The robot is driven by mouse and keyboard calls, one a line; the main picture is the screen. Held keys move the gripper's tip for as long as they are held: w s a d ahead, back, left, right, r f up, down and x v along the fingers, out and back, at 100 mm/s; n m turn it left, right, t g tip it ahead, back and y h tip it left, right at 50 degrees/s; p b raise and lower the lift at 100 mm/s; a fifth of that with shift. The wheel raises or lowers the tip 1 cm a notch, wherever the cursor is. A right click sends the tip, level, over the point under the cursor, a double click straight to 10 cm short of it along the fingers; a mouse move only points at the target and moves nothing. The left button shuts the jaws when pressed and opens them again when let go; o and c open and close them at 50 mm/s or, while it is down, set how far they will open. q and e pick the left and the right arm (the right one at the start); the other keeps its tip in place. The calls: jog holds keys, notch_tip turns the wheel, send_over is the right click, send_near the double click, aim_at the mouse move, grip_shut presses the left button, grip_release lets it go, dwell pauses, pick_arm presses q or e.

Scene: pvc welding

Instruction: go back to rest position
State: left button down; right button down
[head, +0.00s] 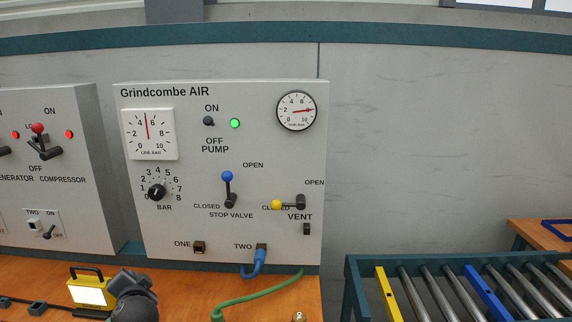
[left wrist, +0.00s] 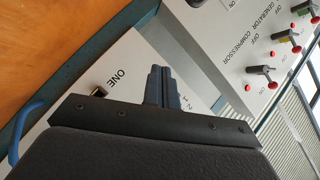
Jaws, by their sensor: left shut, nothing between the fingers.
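My left gripper (head: 132,280) shows as a dark shape at the bottom left of the head view, in front of the wooden bench and below the Grindcombe AIR panel (head: 185,225). In the left wrist view its two dark fingers (left wrist: 159,88) are together with nothing between them. They overlap the panel in that view, near the label ONE. I cannot tell any contact with the panel. My right gripper is not in view.
A lit yellow work lamp (head: 90,290) stands left of my gripper. A blue hose (head: 254,262) is plugged into port TWO; a green hose (head: 255,290) crosses the bench (head: 190,290). A roller conveyor (head: 440,290) stands to the right. The generator/compressor panel (head: 60,185) is at left.

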pick_arm(q)
jog(key=s+d+f+n+g+h, duration=0.2)
jog(key=s+d+f+g+h, duration=0.5)
jog(key=s+d+f, duration=1.05)
jog(key=s+d+f+g+h, duration=0.1)
jog(key=s+d+f+g, duration=0.1)
jog(key=s+f, duration=0.4)
jog(key=s+d+f+n+g+h, duration=0.1)
jog(key=s+d+f, duration=0.3)
jog(key=s, duration=0.9)
notch_tip(320, 180, down, 2)
jog(key=shift+f+g+h, duration=0.25)
jog(key=shift+g+h, duration=0.05)
jog(key=shift+g, duration=0.2)
